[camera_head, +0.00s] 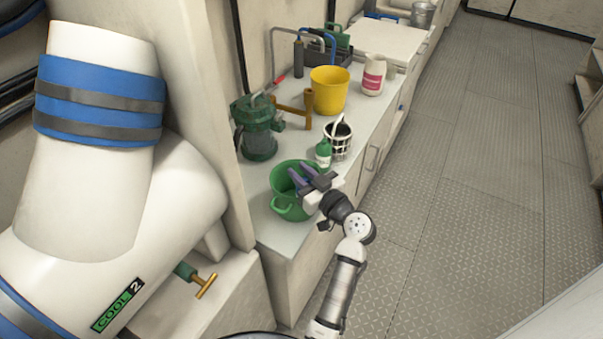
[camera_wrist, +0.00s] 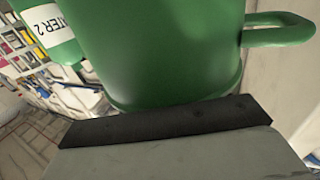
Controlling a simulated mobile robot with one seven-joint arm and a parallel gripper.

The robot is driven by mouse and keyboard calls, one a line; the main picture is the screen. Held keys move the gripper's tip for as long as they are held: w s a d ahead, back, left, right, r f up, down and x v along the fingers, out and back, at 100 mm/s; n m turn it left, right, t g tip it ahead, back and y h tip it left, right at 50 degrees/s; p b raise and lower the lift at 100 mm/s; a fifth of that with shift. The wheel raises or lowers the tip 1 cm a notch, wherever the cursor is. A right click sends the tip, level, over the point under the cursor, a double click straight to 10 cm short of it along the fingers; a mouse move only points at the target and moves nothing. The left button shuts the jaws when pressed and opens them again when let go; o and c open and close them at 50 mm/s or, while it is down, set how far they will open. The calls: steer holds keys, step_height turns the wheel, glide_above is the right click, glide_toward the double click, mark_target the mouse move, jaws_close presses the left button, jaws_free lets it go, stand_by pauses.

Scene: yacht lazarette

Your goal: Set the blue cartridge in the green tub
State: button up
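The green tub (camera_head: 283,207) stands upright at the near end of the grey counter. In the wrist view, its wall (camera_wrist: 165,55) and looped handle (camera_wrist: 280,30) fill much of the picture. My gripper (camera_head: 298,170) is over the tub's right rim. Its two purplish fingers point over the opening and are apart, with nothing visible between them. I cannot make out the blue cartridge in either view. Much of the tub's inside is hidden by its wall and my gripper.
A green bottle (camera_head: 323,156) stands just behind the tub; its label shows in the wrist view (camera_wrist: 42,27). The floor (camera_head: 470,170) to the right is clear.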

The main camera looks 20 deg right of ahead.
steer(key=shift+o, duration=1.1)
steer(key=shift+r, duration=0.15)
steer(key=shift+r+p, duration=0.55)
steer(key=shift+p, duration=0.35)
steer(key=b+v, duration=0.4)
steer(key=v, duration=0.8)
steer(key=shift+b, duration=0.3)
